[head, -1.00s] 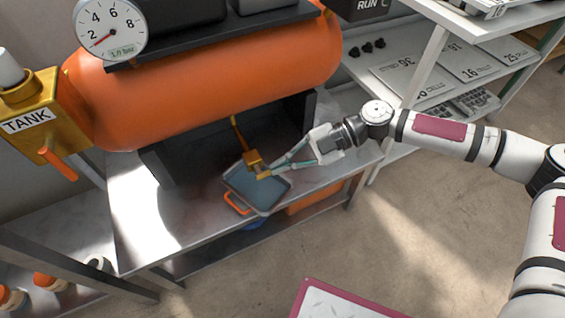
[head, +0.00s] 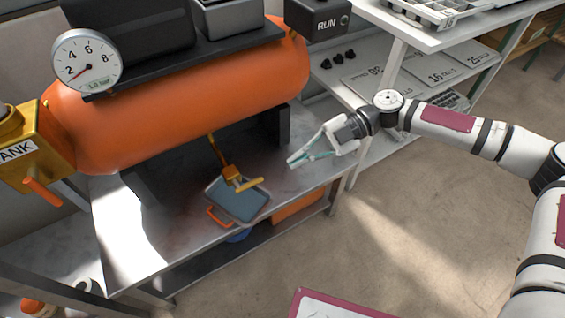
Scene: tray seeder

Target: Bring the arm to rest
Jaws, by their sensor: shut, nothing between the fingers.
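My gripper (head: 291,162) is at the centre of the head view, at the end of my white arm that reaches in from the right. Its fingers are together with nothing between them. It points left and hangs over the right part of the metal bench, apart from the yellow drain valve (head: 232,174) under the orange tank (head: 190,100). The valve's yellow lever lies crosswise above the blue-grey tray (head: 225,206), which has an orange handle.
A dial gauge (head: 87,61) sits at the tank's left end, beside a yellow TANK valve (head: 20,158) with an orange lever. A shelf rack (head: 425,28) with trays and plates stands behind my arm. The floor (head: 410,230) at the lower right is open.

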